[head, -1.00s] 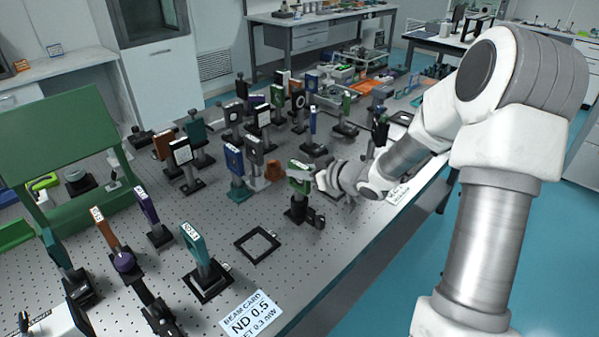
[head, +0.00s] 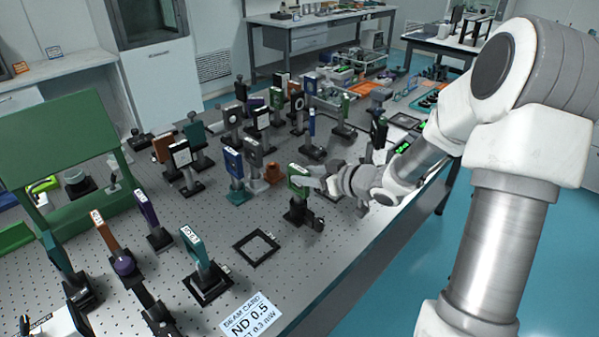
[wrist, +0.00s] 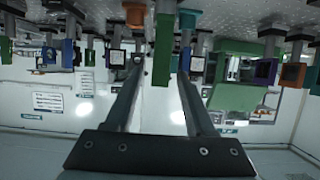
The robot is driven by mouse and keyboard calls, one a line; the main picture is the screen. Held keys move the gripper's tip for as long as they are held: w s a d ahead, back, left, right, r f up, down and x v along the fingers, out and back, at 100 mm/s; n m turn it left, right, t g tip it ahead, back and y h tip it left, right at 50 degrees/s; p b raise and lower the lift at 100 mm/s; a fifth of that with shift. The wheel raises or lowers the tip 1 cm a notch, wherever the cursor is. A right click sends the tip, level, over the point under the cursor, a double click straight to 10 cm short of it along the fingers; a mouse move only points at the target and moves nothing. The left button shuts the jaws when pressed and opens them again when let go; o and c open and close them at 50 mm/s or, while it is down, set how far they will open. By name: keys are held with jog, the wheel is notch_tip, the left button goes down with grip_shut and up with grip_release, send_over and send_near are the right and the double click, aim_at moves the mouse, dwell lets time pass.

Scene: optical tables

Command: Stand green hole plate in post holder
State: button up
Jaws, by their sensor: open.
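The green plate (head: 297,179) stands upright above a black post holder (head: 297,213) near the front right of the perforated table. The exact seating of its lower end in the holder is too small to tell. In the wrist view, which is upside down, the green plate (wrist: 163,48) appears between the two finger outlines. My gripper (head: 312,182) is open, just right of the plate, with its fingers pointing left at it. The fingers do not look closed on the plate, and I cannot tell whether either touches it.
An empty black square frame (head: 257,247) lies at front left of the plate. A blue plate (head: 234,163) and an orange block (head: 273,172) stand behind left. Several mounted optics crowd behind. A beam card (head: 249,317) lies at the front edge.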

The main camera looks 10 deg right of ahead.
jog(key=p+v, duration=0.1)
jog(key=v, duration=0.7)
jog(key=shift+s+d, duration=0.15)
jog(key=shift+s, duration=0.1)
jog(key=shift+w+r, duration=0.1)
jog(key=s+d+r+m+t+h, duration=0.1)
jog(key=d+r+m+h, duration=0.1)
jog(key=d+r+h, duration=0.35)
jog(key=s+d+r+m+t+h, duration=0.1)
jog(key=d+r+m+h, duration=0.15)
jog(key=r, duration=0.65)
jog(key=s+d+r+m+h, duration=0.1)
jog(key=d+r+m+h, duration=0.2)
jog(key=r, duration=0.5)
jog(key=s+a+f+g+y, duration=0.1)
jog(key=s+a+f+g, duration=0.1)
jog(key=s+a, duration=0.3)
jog(key=s+a+f+g+y, duration=0.1)
jog(key=s+a+f+g, duration=0.2)
jog(key=s, duration=0.6)
jog(key=s+a+f+g+y+p, duration=0.1)
jog(key=s+a+f+g, duration=0.1)
jog(key=s+a+f, duration=0.4)
jog(key=s+a, duration=0.1)
jog(key=a, duration=0.2)
jog(key=shift+n+g+y, duration=0.3)
jog(key=shift+n, duration=0.05)
